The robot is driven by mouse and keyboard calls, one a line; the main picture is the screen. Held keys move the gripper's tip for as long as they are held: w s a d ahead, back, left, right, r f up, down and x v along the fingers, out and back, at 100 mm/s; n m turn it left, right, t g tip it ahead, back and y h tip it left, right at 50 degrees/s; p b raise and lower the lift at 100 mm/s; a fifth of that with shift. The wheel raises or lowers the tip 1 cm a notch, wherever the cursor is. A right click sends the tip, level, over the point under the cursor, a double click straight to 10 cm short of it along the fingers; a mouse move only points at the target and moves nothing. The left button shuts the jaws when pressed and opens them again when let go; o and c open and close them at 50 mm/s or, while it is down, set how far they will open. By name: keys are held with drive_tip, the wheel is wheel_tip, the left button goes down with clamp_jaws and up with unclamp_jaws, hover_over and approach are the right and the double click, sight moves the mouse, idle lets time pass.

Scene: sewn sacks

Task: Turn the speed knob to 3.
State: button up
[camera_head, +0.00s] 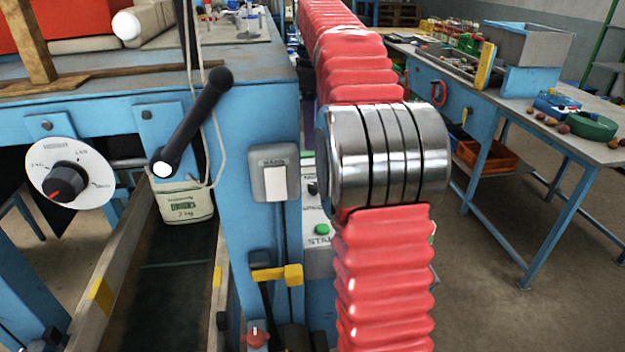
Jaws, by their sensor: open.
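No knob in view shows a label that I can read as speed. A grey control box (318,262) stands behind my red ribbed arm, mostly hidden by it. It carries a small dark knob (312,188) and a green button (321,229) marked START. The small knob's scale and setting cannot be read. A large round white dial (90,164) at the left has a black knob (66,180) with a red pointer mark toward the lower left; its labels look like weights but are blurred. My gripper is out of view.
A black-handled crank lever (200,115) sticks out beside the dial. A grey switch plate (275,174) and yellow lever (278,274) are on the blue post.

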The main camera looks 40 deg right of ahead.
sight(313, 184)
wheel_tip(313, 184, down, 14)
drive_tip(key=shift+r, duration=0.2)
idle(0.5)
drive_tip(key=shift+w, duration=0.1)
drive_tip(key=c, duration=1.1)
